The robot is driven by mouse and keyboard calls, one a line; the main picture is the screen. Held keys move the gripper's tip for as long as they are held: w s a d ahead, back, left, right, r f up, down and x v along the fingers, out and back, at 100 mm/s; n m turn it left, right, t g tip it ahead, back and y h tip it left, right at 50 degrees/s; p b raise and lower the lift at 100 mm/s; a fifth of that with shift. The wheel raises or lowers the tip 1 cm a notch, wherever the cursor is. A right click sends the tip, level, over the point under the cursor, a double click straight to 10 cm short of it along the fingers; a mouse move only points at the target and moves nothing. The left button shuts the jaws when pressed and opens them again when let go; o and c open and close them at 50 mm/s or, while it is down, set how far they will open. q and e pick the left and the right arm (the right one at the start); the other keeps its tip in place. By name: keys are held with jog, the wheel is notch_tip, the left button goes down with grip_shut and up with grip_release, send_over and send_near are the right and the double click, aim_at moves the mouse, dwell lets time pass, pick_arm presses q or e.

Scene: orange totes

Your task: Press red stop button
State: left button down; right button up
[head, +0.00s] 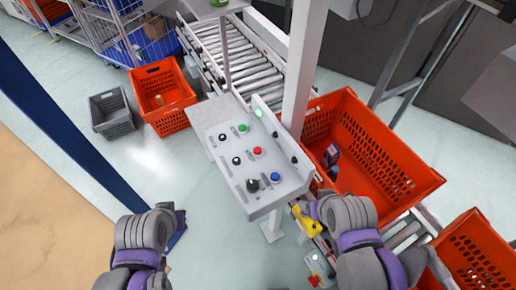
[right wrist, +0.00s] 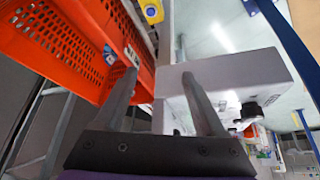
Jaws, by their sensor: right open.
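The red button (head: 257,150) sits on the sloped face of a light grey control panel (head: 225,141), between a green button (head: 243,128) and a blue button (head: 275,176). My right gripper (head: 309,211) is beside the panel's lower right edge, apart from the red button. In the right wrist view its two fingers (right wrist: 163,92) are spread and empty, with the panel's side (right wrist: 240,75) close beyond them. A small red part, perhaps the button, shows past a black knob (right wrist: 250,112) there. My left gripper (head: 178,220) is low at the left, away from the panel; its jaws are unclear.
A yellow fixture (head: 306,222) is right by my right gripper. A large orange tote (head: 405,190) with small items stands right of the panel and a post (head: 304,65). Another orange tote (head: 172,120) and a grey crate (head: 112,125) are behind left. Floor left of the panel is clear.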

grip_shut()
dwell(1.5)
